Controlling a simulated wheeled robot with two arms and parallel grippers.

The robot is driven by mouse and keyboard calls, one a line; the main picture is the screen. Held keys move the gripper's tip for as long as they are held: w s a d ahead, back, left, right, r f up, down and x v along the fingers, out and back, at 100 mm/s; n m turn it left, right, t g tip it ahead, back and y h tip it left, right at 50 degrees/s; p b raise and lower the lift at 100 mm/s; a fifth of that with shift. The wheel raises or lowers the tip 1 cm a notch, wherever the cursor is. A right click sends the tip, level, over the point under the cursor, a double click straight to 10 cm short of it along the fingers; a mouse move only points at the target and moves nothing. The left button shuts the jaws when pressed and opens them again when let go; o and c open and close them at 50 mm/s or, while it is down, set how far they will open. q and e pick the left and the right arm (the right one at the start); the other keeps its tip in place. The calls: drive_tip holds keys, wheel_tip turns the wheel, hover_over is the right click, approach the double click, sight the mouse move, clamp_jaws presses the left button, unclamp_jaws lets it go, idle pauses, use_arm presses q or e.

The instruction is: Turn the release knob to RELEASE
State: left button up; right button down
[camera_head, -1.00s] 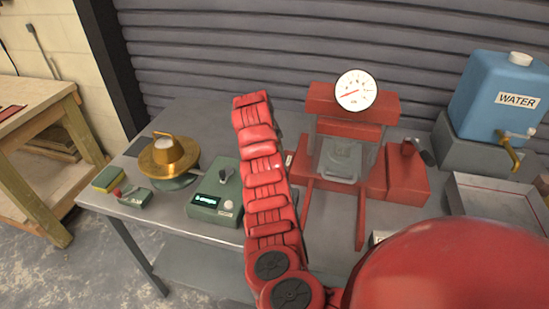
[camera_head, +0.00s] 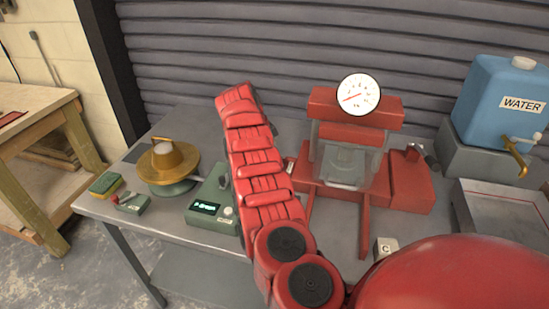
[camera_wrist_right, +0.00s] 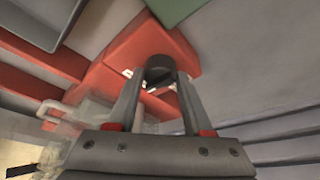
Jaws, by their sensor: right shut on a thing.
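The release knob (camera_wrist_right: 160,64) is a dark round knob on a red housing (camera_wrist_right: 122,52) in the right wrist view. My right gripper (camera_wrist_right: 159,76) is shut on it, one finger on each side. White label marks show beside the knob but are too small to read. In the head view my red right arm hides the knob and the gripper. The red press (camera_head: 330,105) with a white dial gauge (camera_head: 359,94) and a clear guard (camera_head: 345,155) stands right of that arm. My left gripper is not in view.
A blue water tank (camera_head: 500,100) and a metal tray (camera_head: 470,225) are at the right.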

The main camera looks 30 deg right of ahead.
idle(0.3)
drive_tip(key=shift+c, duration=1.5)
unclamp_jaws()
drive_tip(key=p+v, duration=0.4)
drive_tip(key=v, duration=1.3)
drive_tip(key=shift+r, duration=0.25)
